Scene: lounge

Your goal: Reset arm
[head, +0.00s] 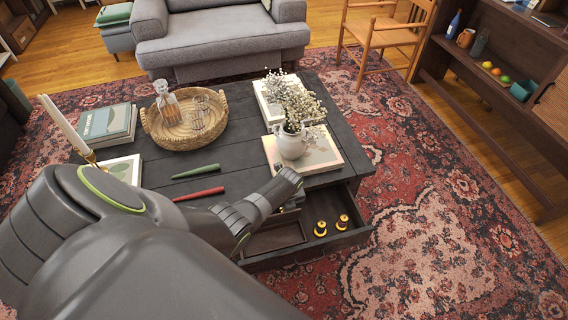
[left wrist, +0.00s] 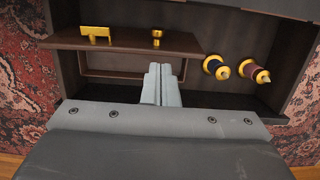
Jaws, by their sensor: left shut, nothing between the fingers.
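My left arm comes in from the left in the head view and reaches over the dark coffee table (head: 152,172). Its gripper shows in the left wrist view (left wrist: 161,72), with both fingers together and nothing between them. It is over the table's open drawer (head: 357,233), which also shows in the left wrist view (left wrist: 185,99). In the drawer are two spool-like pieces with gold ends, one black (left wrist: 216,67) and one dark brown (left wrist: 255,71). A gold bracket-like piece (left wrist: 95,34) and a small gold knob (left wrist: 157,38) lie on a brown divider. My right gripper is not seen.
A grey armchair (head: 215,45) stands behind; open rug (head: 430,200) lies right.

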